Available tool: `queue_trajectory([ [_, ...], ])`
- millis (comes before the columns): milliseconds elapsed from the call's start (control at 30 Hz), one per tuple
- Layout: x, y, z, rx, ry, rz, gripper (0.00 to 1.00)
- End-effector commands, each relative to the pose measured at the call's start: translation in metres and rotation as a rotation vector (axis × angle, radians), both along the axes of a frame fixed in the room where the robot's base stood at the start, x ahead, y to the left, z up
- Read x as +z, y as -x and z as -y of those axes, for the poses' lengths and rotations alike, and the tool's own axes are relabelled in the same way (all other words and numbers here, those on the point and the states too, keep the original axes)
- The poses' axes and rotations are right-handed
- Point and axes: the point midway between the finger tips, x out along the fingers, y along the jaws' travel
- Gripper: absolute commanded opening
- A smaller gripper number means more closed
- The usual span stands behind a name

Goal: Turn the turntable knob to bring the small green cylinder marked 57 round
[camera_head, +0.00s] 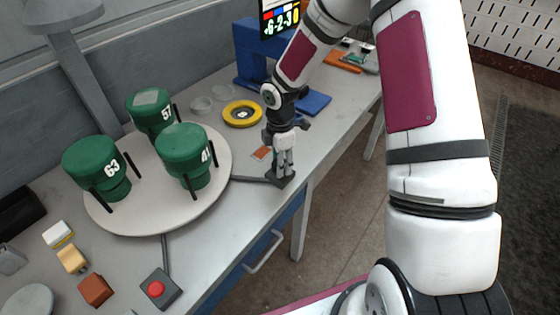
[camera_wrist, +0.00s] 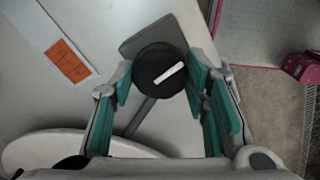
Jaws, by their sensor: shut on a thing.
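The turntable (camera_head: 140,222) is a pale round disc on the table, and its edge also shows in the wrist view (camera_wrist: 50,150). It bears three green cylinders: the one marked 57 (camera_head: 153,117) at the back, the one marked 63 (camera_head: 92,163) at the left, and one whose number starts with 4 (camera_head: 188,158) at the right front. My gripper (camera_head: 284,170) points down at the turntable knob. In the wrist view the black round knob (camera_wrist: 158,66) with a white line lies between my teal finger pads. The knob sits on a dark base plate joined to the turntable by a bar.
A red button box (camera_head: 159,289) stands at the table's front edge. Small blocks (camera_head: 95,290) lie at the left. A yellow ring (camera_head: 242,113) and a blue stand (camera_head: 252,60) with a screen are behind. An orange card (camera_head: 261,153) lies beside the knob.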

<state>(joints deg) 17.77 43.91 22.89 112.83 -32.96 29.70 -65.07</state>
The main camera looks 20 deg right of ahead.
Motion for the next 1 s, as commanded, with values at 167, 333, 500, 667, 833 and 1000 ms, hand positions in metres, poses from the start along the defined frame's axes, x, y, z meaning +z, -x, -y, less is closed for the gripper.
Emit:
queue_trajectory([
  [167, -0.0017, 0.0026, -0.0002, 0.011, -0.001, -0.007, 0.14],
  [333, -0.0017, 0.0026, -0.0002, 0.02, -0.001, -0.007, 0.14],
  [500, -0.0017, 0.0026, -0.0001, 0.028, -0.001, -0.007, 0.14],
  [667, -0.0018, 0.0026, 0.0, 0.035, 0.0, -0.007, 0.14],
  [833, -0.0018, 0.0026, 0.0, 0.042, 0.0, -0.007, 0.14],
  [1000, -0.0018, 0.0026, 0.0001, 0.049, 0.0, -0.007, 0.14],
])
